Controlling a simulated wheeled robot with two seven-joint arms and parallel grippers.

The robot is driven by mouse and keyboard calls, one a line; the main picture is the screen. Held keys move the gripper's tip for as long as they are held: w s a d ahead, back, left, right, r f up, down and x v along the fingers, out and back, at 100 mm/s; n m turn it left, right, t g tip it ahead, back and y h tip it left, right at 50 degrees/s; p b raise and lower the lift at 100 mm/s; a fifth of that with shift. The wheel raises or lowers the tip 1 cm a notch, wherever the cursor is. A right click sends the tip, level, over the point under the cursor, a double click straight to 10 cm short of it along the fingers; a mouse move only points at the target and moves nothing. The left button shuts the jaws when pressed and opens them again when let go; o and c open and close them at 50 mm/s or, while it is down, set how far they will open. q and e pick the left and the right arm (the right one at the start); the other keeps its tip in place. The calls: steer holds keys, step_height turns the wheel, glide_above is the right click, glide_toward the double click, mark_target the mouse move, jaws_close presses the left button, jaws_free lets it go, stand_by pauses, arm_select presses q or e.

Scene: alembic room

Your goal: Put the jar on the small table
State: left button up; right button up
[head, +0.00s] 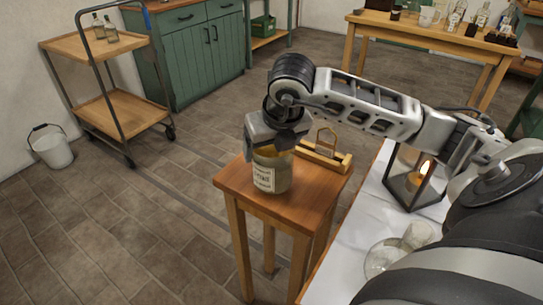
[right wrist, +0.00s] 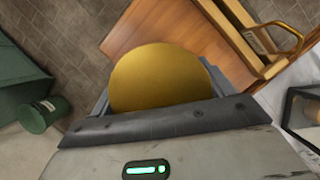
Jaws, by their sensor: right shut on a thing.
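The jar (head: 268,178) is a glass jar with a pale label and a yellowish lid. In the head view it is upright at the small wooden table (head: 228,182), over its left part. Its base appears to be at the tabletop, but I cannot tell for sure that it touches. My right gripper (head: 274,146) is above the jar and shut on its top. In the right wrist view the round golden lid (right wrist: 160,78) shows between the jaws, with the tabletop (right wrist: 150,28) beyond. My left gripper is not in view.
A wooden tray with a brass handle (head: 324,158) lies on the small table behind the jar. A white-topped table (head: 345,250) with a lit candle lantern (head: 414,184) and glassware is at right. A trolley (head: 110,112) and a bucket (head: 54,148) stand at left. Open floor lies between.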

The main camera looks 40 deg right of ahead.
steer(key=shift+f, duration=0.6)
steer(key=shift+s+r, duration=0.1)
steer(key=o, duration=1.1)
steer(key=shift+o, duration=0.2)
